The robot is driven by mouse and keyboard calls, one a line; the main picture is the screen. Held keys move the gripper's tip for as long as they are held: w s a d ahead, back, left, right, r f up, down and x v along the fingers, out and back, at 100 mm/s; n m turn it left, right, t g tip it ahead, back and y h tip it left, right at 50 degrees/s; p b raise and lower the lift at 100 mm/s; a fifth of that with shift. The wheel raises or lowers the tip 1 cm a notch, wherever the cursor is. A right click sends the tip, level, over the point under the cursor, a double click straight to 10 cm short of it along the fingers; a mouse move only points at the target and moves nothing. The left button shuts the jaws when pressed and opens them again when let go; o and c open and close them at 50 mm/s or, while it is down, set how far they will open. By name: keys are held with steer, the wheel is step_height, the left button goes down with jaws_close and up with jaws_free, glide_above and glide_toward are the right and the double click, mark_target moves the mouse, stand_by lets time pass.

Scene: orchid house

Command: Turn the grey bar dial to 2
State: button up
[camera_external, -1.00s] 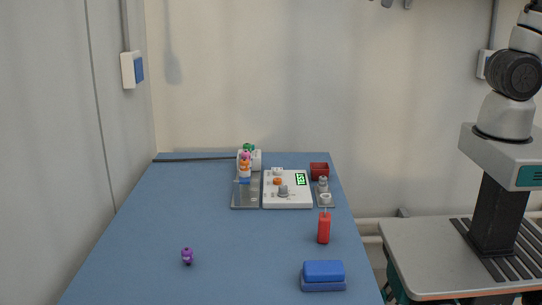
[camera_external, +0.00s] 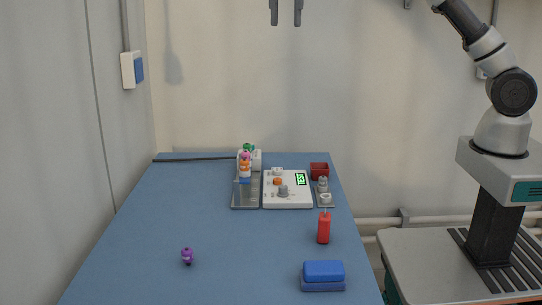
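The grey bar dial (camera_external: 283,191) sits on the front middle of a white control panel (camera_external: 300,203) on the blue table. Its markings and the way its bar points are too small to read. The panel also carries an orange knob (camera_external: 278,181), a white part (camera_external: 277,171) at the back and a small green display (camera_external: 301,179). My gripper (camera_external: 286,22) shows at the top edge, high above the table and the dial. Its two fingers point down, apart, with nothing between them.
Left of the panel, a grey tray (camera_external: 245,203) has a stack of coloured pieces (camera_external: 245,167) near it. A red box (camera_external: 319,168) and small grey fittings (camera_external: 323,185) stand right. A red bottle (camera_external: 324,229), blue block (camera_external: 323,271) and purple figure (camera_external: 187,256) stand nearer.

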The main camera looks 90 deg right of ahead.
mark_target(283, 186)
steer(key=f, duration=4.6)
steer(key=shift+w+d+f, duration=0.1)
steer(key=shift+d+f, duration=0.05)
steer(key=shift+d, duration=0.15)
jaws_close()
